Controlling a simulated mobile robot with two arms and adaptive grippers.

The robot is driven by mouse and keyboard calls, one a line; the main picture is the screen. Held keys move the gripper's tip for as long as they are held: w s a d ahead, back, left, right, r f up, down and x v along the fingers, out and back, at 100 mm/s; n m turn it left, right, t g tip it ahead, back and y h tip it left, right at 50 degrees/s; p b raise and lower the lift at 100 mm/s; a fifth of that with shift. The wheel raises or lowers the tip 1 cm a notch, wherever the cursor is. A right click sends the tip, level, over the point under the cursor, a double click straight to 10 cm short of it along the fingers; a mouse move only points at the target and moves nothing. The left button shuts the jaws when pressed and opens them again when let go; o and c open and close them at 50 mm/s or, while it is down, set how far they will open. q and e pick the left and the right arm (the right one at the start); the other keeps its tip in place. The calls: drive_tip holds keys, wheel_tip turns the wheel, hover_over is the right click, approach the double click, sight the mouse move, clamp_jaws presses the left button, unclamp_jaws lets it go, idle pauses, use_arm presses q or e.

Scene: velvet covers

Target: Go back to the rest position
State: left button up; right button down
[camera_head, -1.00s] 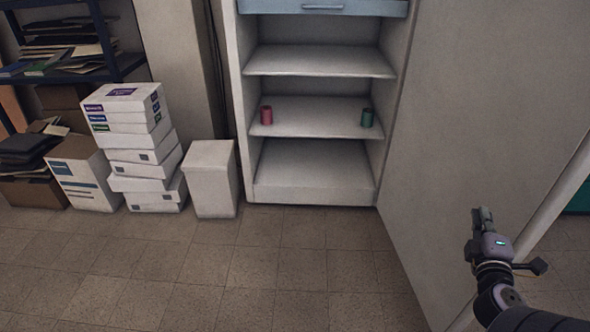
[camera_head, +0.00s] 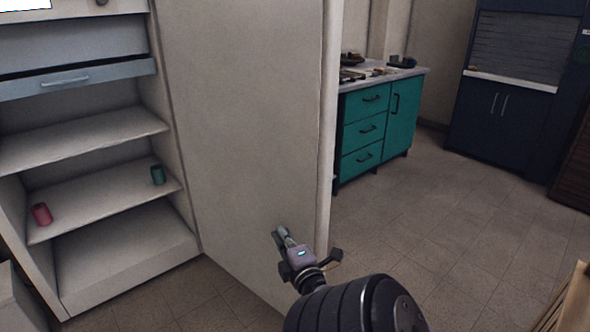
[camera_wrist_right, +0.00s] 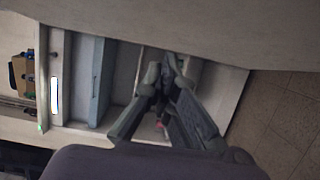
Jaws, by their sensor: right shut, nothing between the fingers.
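My right gripper (camera_head: 281,236) is at the lower middle of the head view, in front of the open cabinet door (camera_head: 240,120). Its fingers are together with nothing between them. In the right wrist view the closed fingers (camera_wrist_right: 168,62) point towards the cabinet interior, with the door along the top. I cannot tell whether the gripper touches the door. My left gripper is not in view.
A teal drawer unit (camera_head: 375,125) and a dark cabinet (camera_head: 505,110) stand behind.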

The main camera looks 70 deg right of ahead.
drive_tip(key=v, duration=0.5)
drive_tip(key=shift+s+r, duration=0.15)
drive_tip(key=shift+s, duration=0.5)
